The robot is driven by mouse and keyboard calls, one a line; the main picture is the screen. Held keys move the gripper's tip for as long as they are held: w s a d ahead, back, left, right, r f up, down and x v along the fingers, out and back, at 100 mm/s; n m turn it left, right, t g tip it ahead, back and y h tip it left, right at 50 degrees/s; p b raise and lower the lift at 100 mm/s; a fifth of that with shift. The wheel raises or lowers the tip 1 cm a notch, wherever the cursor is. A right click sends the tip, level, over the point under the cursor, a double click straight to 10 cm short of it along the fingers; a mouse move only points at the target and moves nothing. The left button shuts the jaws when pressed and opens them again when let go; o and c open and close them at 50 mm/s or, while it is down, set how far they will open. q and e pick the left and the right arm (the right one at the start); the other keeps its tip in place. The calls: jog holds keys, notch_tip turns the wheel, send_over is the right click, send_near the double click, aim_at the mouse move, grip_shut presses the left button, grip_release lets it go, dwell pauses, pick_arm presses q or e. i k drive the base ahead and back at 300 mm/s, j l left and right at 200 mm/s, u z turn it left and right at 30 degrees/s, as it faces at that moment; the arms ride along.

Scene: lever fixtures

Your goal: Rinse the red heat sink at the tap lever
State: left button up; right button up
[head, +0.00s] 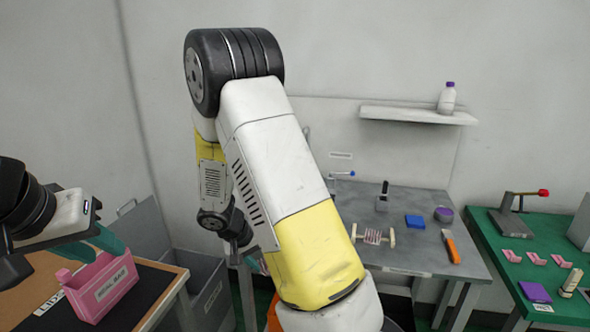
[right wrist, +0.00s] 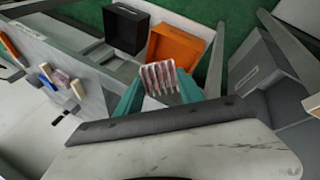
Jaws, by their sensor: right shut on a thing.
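The red heat sink (right wrist: 160,78), a block with red and pale fins, is held between the teal fingers of my right gripper (right wrist: 160,88) in the right wrist view. In the head view my right arm hides most of that gripper, and the heat sink there cannot be made out.
On the grey table are a red-striped piece between cream posts (head: 372,236), a blue block (head: 415,222), a purple round item (head: 444,214) and an orange tool (head: 451,247). A red-knobbed lever (head: 543,193) stands on the green table. Orange (right wrist: 176,45) and black (right wrist: 126,29) bins lie below my right gripper.

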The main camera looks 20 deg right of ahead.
aim_at(331, 175)
jog(key=k+l+z, duration=0.15)
jog(key=k+z, duration=0.2)
jog(key=k, duration=0.3)
jog(key=i+l+z, duration=0.1)
jog(key=l+z, duration=0.15)
jog(key=z, duration=0.15)
jog(key=i+l+z, duration=0.2)
jog(key=z, duration=0.25)
jog(key=i+l+z, duration=0.15)
jog(key=z, duration=0.25)
jog(key=i+l, duration=0.15)
jog(key=i, duration=0.3)
jog(key=i+l, duration=0.1)
jog(key=i, duration=0.35)
jog(key=i+j, duration=0.15)
jog(key=j, duration=0.2)
